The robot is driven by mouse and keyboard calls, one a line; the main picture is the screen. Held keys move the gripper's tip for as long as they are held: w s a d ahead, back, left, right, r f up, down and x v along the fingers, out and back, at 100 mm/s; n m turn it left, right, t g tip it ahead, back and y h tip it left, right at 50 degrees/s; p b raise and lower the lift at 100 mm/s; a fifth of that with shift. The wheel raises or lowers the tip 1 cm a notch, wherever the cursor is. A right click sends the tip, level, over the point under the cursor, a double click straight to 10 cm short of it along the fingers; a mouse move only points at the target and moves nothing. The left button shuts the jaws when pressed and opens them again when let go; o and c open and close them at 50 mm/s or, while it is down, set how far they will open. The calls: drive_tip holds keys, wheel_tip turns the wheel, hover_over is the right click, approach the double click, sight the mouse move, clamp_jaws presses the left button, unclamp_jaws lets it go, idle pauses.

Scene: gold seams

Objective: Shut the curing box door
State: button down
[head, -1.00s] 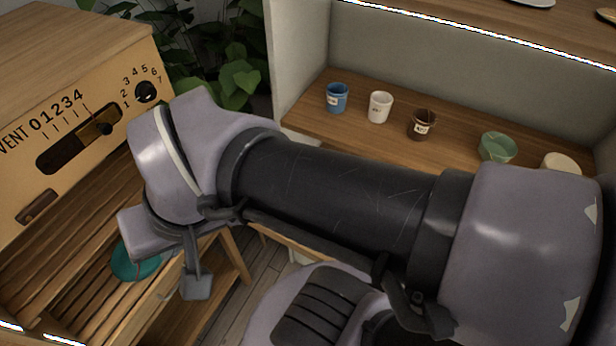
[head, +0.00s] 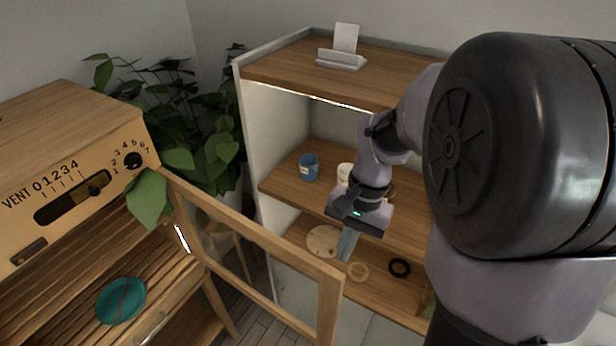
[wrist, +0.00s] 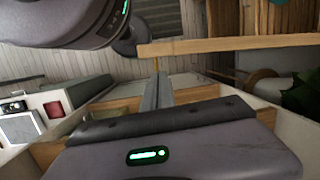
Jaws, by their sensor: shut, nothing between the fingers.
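The curing box (head: 70,215) is at the left in the head view, a wooden cabinet with a vent slot and a numbered dial on its front. Its door (head: 255,232), a wooden frame with a clear pane, stands open and reaches out to the right. A teal plate (head: 122,300) with a red line across it lies on the slatted shelf inside. My gripper (head: 347,248) is shut and empty, pointing down by the door's free end. In the wrist view, a wooden rail (wrist: 235,44) lies just beyond my fingertips (wrist: 158,75). I cannot tell whether they touch.
A shelf unit (head: 340,85) stands behind my gripper, holding a blue cup (head: 309,167), a white cup (head: 344,173), a round wooden disc (head: 323,240) and a black ring (head: 400,267). A leafy plant (head: 180,125) stands between box and shelf, with leaves near the door's hinge side.

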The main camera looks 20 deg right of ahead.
wheel_tip(320, 180, down, 14)
drive_tip(key=s+m+g+y, duration=0.1)
drive_tip(key=s, duration=0.1)
drive_tip(key=shift+s+m+g+b, duration=0.3)
drive_tip(key=shift+s+b, duration=0.1)
drive_tip(key=shift+b, duration=0.05)
drive_tip(key=shift+d, duration=0.1)
